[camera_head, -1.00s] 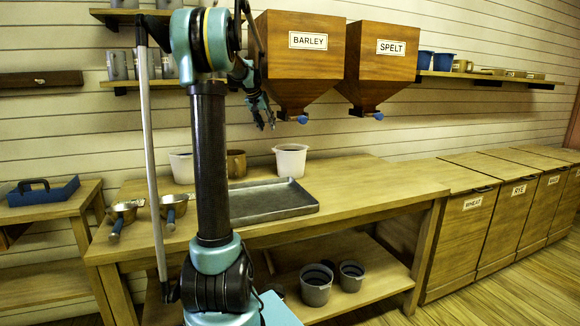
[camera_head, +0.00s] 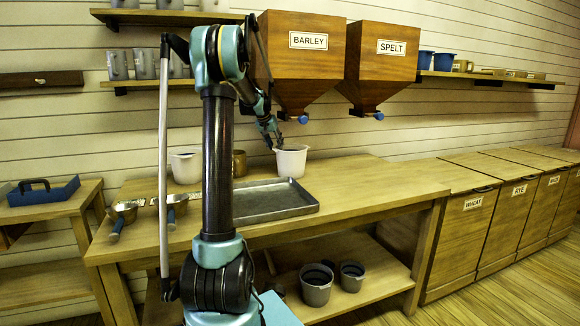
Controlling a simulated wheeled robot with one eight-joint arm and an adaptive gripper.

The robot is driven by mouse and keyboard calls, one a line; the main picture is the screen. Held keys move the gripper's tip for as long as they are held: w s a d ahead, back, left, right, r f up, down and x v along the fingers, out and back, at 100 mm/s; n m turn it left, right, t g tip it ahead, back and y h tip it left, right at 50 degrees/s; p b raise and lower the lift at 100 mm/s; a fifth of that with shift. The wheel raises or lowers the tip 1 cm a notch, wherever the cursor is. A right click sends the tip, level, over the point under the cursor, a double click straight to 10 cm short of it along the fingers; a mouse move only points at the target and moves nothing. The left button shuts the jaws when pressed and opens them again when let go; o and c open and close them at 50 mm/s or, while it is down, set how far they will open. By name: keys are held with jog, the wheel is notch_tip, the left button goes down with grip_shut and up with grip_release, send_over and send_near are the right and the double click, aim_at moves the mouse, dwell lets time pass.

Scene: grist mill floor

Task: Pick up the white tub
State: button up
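Two white tubs stand on the wooden workbench (camera_head: 370,188). One white tub (camera_head: 292,162) is upright behind the metal tray, below the barley hopper. The other white tub (camera_head: 184,170) is farther left, partly hidden by my arm. My gripper (camera_head: 274,146) points down at the left rim of the right-hand tub. Its fingers look parted, with nothing seen held between them. Whether they touch the rim or straddle it is too small to tell.
A metal tray (camera_head: 276,208) lies in front of the right tub. A brass-coloured cup (camera_head: 239,164) stands between the tubs. Scoops (camera_head: 121,213) lie at the bench's left. The barley hopper (camera_head: 303,75) and spelt hopper (camera_head: 385,70) hang above. The bench's right side is clear.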

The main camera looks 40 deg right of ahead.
aim_at(277, 147)
jog(key=x, duration=0.4)
jog(key=shift+f, duration=0.2)
jog(key=shift+c, duration=0.6)
grip_shut()
jog(key=shift+r, duration=0.1)
